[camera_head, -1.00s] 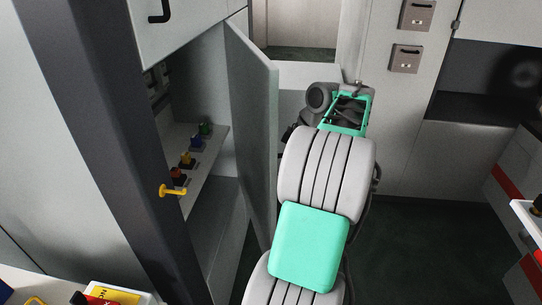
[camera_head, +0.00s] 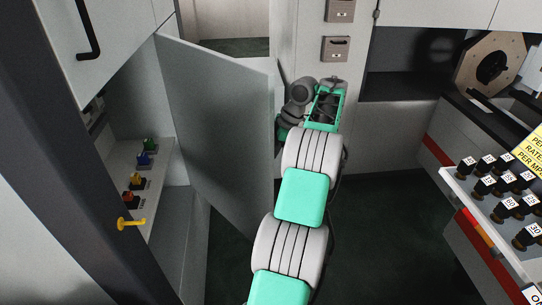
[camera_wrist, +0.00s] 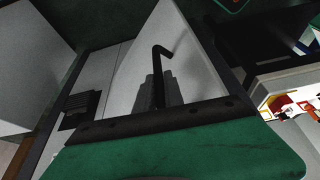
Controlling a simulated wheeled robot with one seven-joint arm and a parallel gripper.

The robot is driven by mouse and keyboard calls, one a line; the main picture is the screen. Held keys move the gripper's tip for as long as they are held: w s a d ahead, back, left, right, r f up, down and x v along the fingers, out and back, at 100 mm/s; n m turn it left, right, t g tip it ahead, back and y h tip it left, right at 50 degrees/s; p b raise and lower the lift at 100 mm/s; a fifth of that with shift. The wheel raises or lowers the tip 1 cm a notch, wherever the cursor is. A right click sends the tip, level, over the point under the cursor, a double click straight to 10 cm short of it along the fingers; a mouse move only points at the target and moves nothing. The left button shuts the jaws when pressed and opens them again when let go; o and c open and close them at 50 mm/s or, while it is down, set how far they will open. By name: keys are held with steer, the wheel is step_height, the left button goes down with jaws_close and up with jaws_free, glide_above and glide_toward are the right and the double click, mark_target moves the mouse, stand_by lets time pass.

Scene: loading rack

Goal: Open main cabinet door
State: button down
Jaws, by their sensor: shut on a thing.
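The main cabinet door (camera_head: 222,140) is a grey panel standing open, swung out from the cabinet on the left. Its inner face shows in the head view. My arm reaches along the far side of the door's free edge. In the wrist view, the door's outer face (camera_wrist: 185,62) carries a black bent handle (camera_wrist: 161,52). My gripper (camera_wrist: 157,84) is shut on this handle. The exact contact is dark and hard to make out, and the door hides the grip in the head view.
The open cabinet has a shelf (camera_head: 118,178) with several coloured knobbed items. An upper cabinet with a black handle (camera_head: 88,30) is above. A counter with several black numbered pieces (camera_head: 500,190) stands right. Dark floor (camera_head: 385,220) is clear between.

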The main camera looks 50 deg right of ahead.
steer(key=shift+w+r, duration=0.15)
steer(key=shift+r, duration=0.1)
steer(key=c, duration=1.5)
jaws_free()
steer(key=shift+f, duration=0.15)
steer(key=shift+o, duration=0.2)
steer(key=shift+f, duration=0.1)
